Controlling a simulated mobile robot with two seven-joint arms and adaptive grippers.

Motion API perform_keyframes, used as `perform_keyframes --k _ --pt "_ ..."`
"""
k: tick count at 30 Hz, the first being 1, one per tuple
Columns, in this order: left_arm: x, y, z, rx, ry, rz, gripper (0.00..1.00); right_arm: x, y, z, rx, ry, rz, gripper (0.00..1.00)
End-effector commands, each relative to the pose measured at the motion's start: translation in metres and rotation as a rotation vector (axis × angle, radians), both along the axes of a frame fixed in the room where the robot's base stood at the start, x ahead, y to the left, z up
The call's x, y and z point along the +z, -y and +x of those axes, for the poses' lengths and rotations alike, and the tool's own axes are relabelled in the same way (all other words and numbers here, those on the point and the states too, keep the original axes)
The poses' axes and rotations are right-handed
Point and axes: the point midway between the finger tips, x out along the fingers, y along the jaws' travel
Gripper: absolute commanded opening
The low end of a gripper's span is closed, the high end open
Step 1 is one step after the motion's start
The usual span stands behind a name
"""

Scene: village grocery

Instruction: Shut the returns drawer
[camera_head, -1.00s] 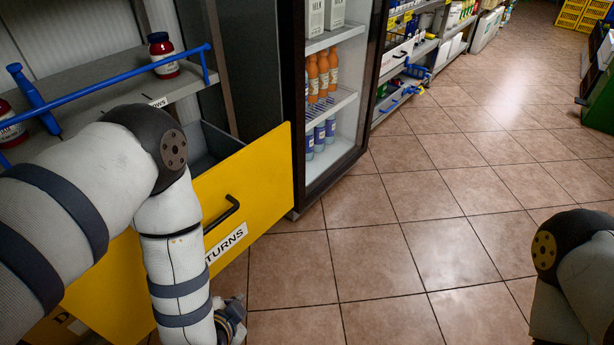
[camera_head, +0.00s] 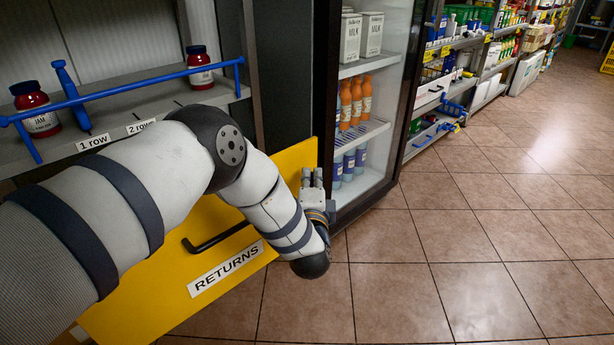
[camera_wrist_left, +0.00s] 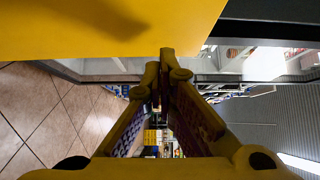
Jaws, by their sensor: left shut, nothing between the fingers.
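The returns drawer's yellow front (camera_head: 215,225) is at the lower left in the head view, with a black handle (camera_head: 215,240) and a white RETURNS label (camera_head: 226,270). Its right end lies close to the fridge frame. My left arm crosses the front and hides its upper part and the drawer's inside, so how far it stands open is unclear. My left gripper (camera_head: 313,180) is shut and empty at the front's right end, fingers up. In the left wrist view the shut fingers (camera_wrist_left: 166,65) are just below a yellow panel (camera_wrist_left: 100,25); contact is unclear. My right gripper is out of view.
A glass-door fridge (camera_head: 375,100) with milk and bottles stands right beside the drawer. The tiled floor (camera_head: 480,240) to the right is clear.

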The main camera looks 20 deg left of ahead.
Motion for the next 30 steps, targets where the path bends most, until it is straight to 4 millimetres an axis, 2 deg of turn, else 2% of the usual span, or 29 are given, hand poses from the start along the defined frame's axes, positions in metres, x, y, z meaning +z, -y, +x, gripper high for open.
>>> perform_keyframes --k 3,6,20,26,30 --pt "0.001 -0.012 0.005 0.001 0.002 -0.001 0.0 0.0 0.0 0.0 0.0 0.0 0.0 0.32" --pt "0.001 -0.016 0.007 -0.001 0.001 -0.001 0.0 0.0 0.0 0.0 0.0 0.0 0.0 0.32" --pt "0.0 -0.021 0.009 -0.001 0.001 -0.001 0.0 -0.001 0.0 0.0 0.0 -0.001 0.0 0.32" --pt "-0.001 -0.046 0.018 0.001 0.001 0.002 0.0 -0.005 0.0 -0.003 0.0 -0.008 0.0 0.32" --pt "-0.002 -0.076 0.031 0.002 0.001 0.002 0.0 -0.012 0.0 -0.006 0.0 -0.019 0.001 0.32"
